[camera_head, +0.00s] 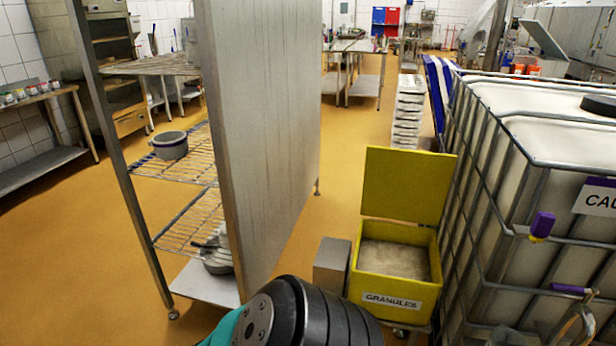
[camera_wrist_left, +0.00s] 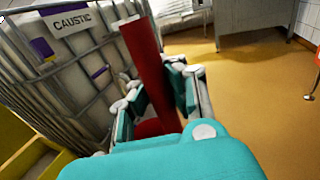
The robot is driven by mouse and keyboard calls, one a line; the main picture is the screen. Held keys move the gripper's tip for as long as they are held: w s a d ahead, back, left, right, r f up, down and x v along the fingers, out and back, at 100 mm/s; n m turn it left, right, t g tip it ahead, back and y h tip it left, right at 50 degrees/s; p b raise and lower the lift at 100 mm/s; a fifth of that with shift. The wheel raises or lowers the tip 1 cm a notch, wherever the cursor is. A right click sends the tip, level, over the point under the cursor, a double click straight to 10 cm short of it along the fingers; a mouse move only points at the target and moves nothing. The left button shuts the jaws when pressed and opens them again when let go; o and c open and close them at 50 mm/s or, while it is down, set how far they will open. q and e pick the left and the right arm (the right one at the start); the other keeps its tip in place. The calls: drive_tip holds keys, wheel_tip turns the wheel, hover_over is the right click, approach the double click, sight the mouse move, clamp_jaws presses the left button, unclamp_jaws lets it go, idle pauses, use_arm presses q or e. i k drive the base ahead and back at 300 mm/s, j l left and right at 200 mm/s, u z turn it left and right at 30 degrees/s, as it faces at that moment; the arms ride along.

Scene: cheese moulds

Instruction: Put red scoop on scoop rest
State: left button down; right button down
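In the left wrist view, a long red piece, which looks like the red scoop (camera_wrist_left: 150,70), stands between the teal pads of my left gripper (camera_wrist_left: 158,88). The pads lie close on both sides of it, and the gripper appears shut on it. More red shows low between the fingers; the scoop's full shape is hidden. In the head view, only a dark and teal part of one of my arms shows at the bottom; no gripper or scoop shows there. A plain grey box (camera_head: 332,265) stands beside the bin; I cannot tell whether it is the scoop rest.
An open yellow granules bin (camera_head: 397,292) stands at lower middle, its lid raised. A caged white tank (camera_head: 540,135) fills the right. A tall metal panel (camera_head: 265,130) and wire rack (camera_head: 185,165) stand left of the bin.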

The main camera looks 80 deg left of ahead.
sight(332, 253)
drive_tip(key=i+j+u, duration=0.15)
drive_tip(key=u, duration=0.3)
drive_tip(key=i+j+u, duration=0.15)
drive_tip(key=u, duration=0.35)
drive_tip(key=i+u, duration=0.15)
drive_tip(key=u, duration=0.3)
drive_tip(key=i+u, duration=0.15)
drive_tip(key=u, duration=0.3)
drive_tip(key=i, duration=0.3)
